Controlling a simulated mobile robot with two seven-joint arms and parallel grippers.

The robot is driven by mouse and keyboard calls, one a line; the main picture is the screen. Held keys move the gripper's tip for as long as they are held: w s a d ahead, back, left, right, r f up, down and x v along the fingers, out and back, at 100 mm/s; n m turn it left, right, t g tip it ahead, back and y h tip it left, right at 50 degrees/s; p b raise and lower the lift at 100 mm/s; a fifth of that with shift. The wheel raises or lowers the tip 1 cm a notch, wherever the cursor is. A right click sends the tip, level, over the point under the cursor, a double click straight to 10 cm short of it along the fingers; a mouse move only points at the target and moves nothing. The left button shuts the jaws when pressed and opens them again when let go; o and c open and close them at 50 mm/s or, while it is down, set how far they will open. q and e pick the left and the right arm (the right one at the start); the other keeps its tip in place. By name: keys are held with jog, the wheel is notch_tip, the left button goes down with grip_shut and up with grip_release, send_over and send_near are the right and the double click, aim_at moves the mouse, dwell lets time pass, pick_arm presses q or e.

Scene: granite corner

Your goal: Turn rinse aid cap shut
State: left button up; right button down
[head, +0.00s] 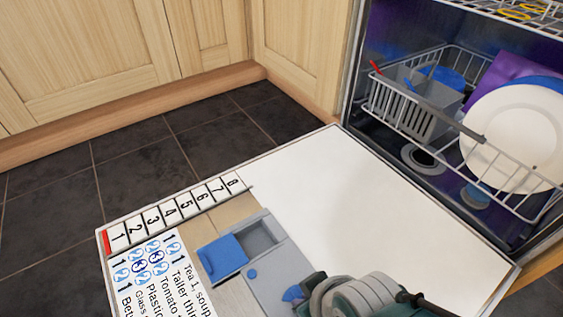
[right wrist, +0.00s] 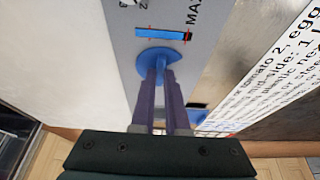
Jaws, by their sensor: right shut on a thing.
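The blue rinse aid cap (head: 293,293) is on the grey dispenser panel (head: 285,262), set in the lowered dishwasher door. In the right wrist view, the cap (right wrist: 146,62) is a round disc with a raised grip. My right gripper (right wrist: 161,80) is shut on that grip, its two fingers on either side. In the head view, my right gripper (head: 304,294) comes in from the lower right and hides part of the cap. A blue strip (right wrist: 160,33) with red marks and "MAX" lies beside the cap. My left gripper is not in view.
The dishwasher door (head: 345,200) lies open and mostly bare. A blue sliding lid (head: 222,258) sits beside an open grey compartment (head: 258,236). The lower rack (head: 510,190) holds a white plate (head: 514,137) and a grey cutlery basket (head: 433,105). Wooden cabinets (head: 90,50) stand behind.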

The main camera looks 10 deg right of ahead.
dwell(0.3)
jog(key=c, duration=0.9)
grip_release()
jog(key=shift+r, duration=0.1)
jog(key=p+v, duration=0.9)
jog(key=p, duration=0.1)
jog(key=shift+s+d+r+p, duration=0.1)
jog(key=shift+r+p, duration=0.25)
